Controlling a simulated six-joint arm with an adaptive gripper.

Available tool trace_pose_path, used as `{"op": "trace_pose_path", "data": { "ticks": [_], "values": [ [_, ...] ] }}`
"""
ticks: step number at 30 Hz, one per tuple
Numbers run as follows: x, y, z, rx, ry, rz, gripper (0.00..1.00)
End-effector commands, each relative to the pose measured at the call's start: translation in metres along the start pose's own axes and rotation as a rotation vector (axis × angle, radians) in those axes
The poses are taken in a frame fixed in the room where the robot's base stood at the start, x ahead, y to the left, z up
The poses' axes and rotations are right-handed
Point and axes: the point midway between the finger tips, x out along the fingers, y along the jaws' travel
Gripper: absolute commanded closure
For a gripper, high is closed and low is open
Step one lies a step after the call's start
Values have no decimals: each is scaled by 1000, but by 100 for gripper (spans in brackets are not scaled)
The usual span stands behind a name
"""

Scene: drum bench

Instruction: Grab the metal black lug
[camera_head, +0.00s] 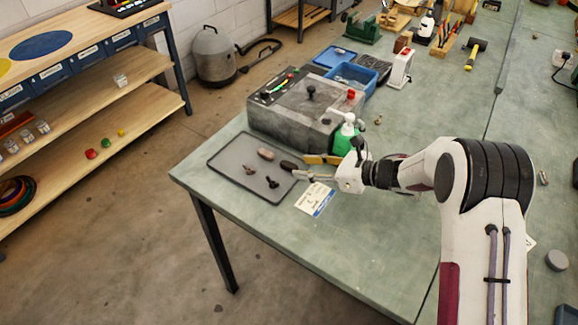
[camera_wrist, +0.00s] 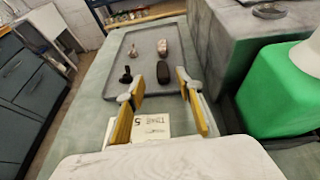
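A small black lug (camera_head: 272,182) with a narrow stem lies on the grey tray (camera_head: 234,180). In the wrist view the black lug (camera_wrist: 126,75) is at the near left of the tray (camera_wrist: 112,52), just beyond my left finger. A dark oval piece (camera_wrist: 163,72) lies to its right, ahead of the gap between my fingers; it also shows in the head view (camera_head: 288,165). My gripper (camera_wrist: 160,85) is open with yellow inner pads, empty, at the tray's near edge. In the head view my gripper (camera_head: 304,168) is at the tray's right side.
A brownish piece (camera_wrist: 162,46) and a paler lug-like piece (camera_wrist: 132,50) lie farther along the tray. A labelled card (camera_head: 315,198) lies beside the tray. A grey machine block (camera_head: 300,108) and a green bottle (camera_head: 345,138) stand close to my gripper.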

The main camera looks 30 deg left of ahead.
Motion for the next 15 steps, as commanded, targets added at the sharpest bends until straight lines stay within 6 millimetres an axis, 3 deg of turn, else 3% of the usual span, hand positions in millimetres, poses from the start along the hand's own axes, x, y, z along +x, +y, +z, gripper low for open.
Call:
{"op": "trace_pose_path", "data": {
  "ticks": [8,15],
  "values": [
    [1,0,0,0,0,0,64],
    [18,-2,-1,0,1,1,64]
  ]
}}
